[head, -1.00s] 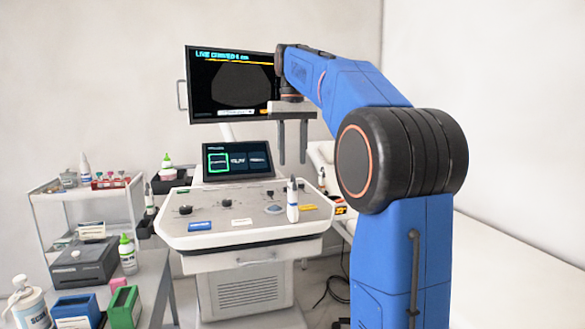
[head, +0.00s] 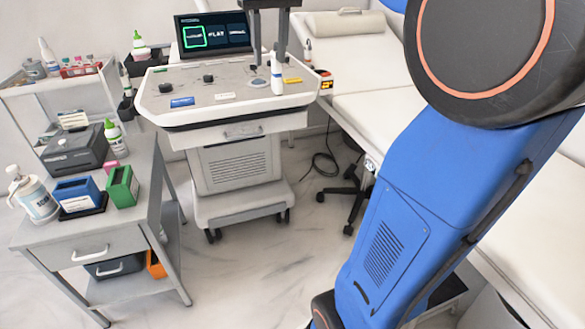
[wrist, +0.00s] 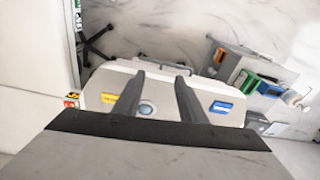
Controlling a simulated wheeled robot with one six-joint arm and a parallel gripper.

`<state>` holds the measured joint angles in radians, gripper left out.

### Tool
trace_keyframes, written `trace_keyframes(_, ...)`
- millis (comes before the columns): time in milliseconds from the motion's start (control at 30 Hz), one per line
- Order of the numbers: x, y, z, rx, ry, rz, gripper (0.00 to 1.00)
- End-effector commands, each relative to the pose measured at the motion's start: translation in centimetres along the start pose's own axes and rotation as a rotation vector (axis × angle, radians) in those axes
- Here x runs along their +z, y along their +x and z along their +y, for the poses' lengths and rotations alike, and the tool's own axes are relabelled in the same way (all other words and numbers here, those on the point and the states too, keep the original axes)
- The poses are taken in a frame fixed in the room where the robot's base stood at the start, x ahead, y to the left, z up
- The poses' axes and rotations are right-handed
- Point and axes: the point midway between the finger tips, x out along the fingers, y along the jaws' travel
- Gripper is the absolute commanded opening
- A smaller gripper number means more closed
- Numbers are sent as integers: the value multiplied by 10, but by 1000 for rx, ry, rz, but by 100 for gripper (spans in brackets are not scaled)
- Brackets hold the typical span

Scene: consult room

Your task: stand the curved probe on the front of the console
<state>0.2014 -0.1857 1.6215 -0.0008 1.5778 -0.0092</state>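The console (head: 215,109) is a pale grey deck on a white wheeled body, and its deck shows upside down in the wrist view (wrist: 190,92). A slim white upright piece with a dark top (head: 277,75) stands near the deck's right front; I cannot tell whether it is the curved probe. Another pale upright piece (head: 307,50) is at the console's right side. My gripper (head: 268,58) points down above the deck. Its two fingers (wrist: 157,95) are apart, with only the deck and a round pale trackball seen between them. The gripper's upper part is out of the head view.
Blue (head: 182,102), white and yellow (head: 292,81) labels lie along the deck. The small screen (head: 213,35) has its left tile outlined green. A cart (head: 95,240) with bottles and boxes stands at left. An exam couch (head: 375,75) is at right. Floor before the console is clear.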

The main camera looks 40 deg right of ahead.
Motion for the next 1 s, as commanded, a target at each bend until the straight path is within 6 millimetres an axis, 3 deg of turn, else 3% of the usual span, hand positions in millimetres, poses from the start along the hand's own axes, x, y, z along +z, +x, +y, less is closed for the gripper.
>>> trace_keyframes(467, 111, 78, -31, -15, -81, 118, 38)
trace_keyframes(1000, 232, 199, -46, -43, -166, 247, 38)
